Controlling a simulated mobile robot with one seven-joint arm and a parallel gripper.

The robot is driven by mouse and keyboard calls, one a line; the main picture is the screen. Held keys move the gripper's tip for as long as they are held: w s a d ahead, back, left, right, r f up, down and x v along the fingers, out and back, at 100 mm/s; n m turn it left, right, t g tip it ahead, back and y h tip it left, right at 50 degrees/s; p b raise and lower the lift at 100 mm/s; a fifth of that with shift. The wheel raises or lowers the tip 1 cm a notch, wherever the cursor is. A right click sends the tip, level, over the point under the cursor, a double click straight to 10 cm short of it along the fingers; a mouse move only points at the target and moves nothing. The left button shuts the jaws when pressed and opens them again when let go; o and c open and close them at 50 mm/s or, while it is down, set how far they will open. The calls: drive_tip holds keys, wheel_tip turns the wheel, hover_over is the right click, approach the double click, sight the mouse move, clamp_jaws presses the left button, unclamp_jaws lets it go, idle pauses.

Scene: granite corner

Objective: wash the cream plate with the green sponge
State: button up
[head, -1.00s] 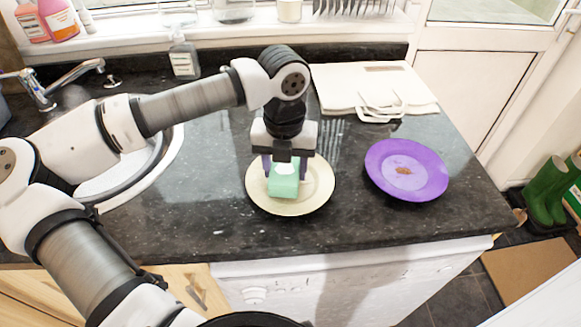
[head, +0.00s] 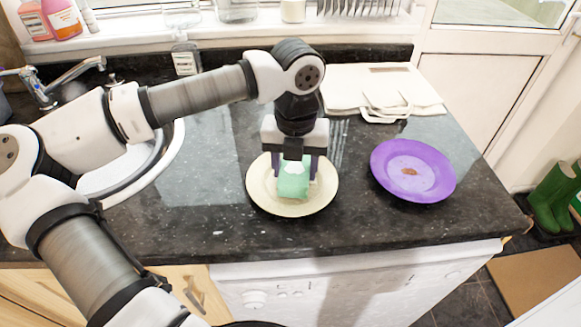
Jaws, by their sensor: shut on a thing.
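The cream plate (head: 262,199) lies on the dark granite counter in the middle of the head view. My gripper (head: 295,178) points down over the plate and is shut on the green sponge (head: 293,188). The sponge is at the plate's middle, with a whitish patch on its top. It looks low against the plate's surface, but I cannot tell whether it touches. The sponge and gripper hide part of the plate's middle and back.
A purple plate (head: 432,184) with a brown spot lies to the right. Behind it are a pale board (head: 350,82) and a white-handled item (head: 385,108). A sink (head: 165,160) with a tap (head: 60,85) is at left. The counter's front edge is close to the cream plate.

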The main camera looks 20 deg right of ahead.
drive_tip(key=shift+s+d, duration=0.1)
drive_tip(key=shift+d, duration=0.1)
drive_tip(key=shift+w+a, duration=0.3)
drive_tip(key=shift+a, duration=0.5)
drive_tip(key=shift+s+d+b, duration=0.3)
drive_tip(key=shift+d+b, duration=0.45)
drive_tip(key=shift+d, duration=0.05)
drive_tip(key=shift+w+a, duration=0.3)
drive_tip(key=shift+a, duration=0.5)
drive_tip(key=shift+s+d+b, duration=0.25)
drive_tip(key=shift+d+b, duration=0.45)
drive_tip(key=shift+d, duration=0.1)
drive_tip(key=shift+w+a, duration=0.25)
drive_tip(key=shift+a, duration=0.55)
drive_tip(key=shift+s+d+b, duration=0.3)
drive_tip(key=shift+d+b, duration=0.3)
drive_tip(key=shift+d, duration=0.2)
drive_tip(key=shift+w+a+r, duration=0.1)
drive_tip(key=shift+w+a, duration=0.2)
drive_tip(key=shift+a, duration=0.5)
drive_tip(key=shift+s+d+b, duration=0.3)
drive_tip(key=shift+d+b, duration=0.15)
drive_tip(key=shift+d, duration=0.4)
drive_tip(key=shift+r+p, duration=1.6)
drive_tip(key=shift+r, duration=1.3)
